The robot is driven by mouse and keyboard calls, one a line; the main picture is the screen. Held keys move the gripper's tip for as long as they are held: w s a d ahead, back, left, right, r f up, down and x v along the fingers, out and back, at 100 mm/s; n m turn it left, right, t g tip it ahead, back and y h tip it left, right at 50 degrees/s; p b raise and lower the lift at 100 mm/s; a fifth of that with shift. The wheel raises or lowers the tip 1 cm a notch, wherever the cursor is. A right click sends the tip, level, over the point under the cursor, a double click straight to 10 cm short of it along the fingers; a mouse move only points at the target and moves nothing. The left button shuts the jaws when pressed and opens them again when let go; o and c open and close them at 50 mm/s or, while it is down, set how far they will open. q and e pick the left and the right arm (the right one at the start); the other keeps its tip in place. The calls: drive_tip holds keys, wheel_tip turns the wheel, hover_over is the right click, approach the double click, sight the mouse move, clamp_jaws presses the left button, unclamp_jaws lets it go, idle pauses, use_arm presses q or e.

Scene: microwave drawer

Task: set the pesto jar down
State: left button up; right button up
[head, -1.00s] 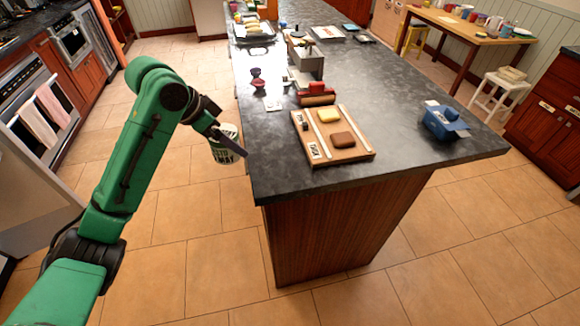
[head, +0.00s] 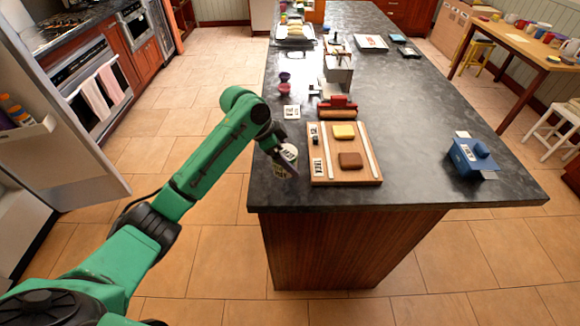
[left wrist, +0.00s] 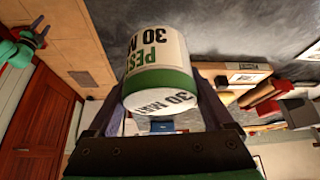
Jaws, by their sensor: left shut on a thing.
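My left gripper (head: 280,162) is shut on the pesto jar (head: 288,155), a white and green jar with dark lettering. In the left wrist view the jar (left wrist: 158,50) sits between the two dark fingers (left wrist: 160,108), and "PESTO" and "30 MAY" show on it. In the head view the jar appears over the near left corner of the dark stone counter (head: 420,155), beside the wooden board (head: 340,179). I cannot tell whether its base touches the counter. The gripper partly hides the jar. My right gripper is not in view.
The board holds a yellow block (head: 343,131) and a brown block (head: 350,160). A red-handled thing (head: 338,103) lies behind it. A blue box (head: 472,158) stands at the right. Counter between board and blue box is clear. An open door (head: 75,135) stands at the left.

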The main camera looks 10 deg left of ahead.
use_arm(q)
drive_tip(key=f, duration=0.4)
drive_tip(key=shift+s+a+f+p, duration=0.1)
drive_tip(key=shift+s+a+p, duration=0.1)
drive_tip(key=shift+p, duration=0.2)
drive_tip(key=shift+a+f, duration=0.1)
drive_tip(key=shift+w, duration=0.1)
drive_tip(key=o, duration=1.3)
drive_tip(key=b+v, duration=0.2)
drive_tip(key=v, duration=1)
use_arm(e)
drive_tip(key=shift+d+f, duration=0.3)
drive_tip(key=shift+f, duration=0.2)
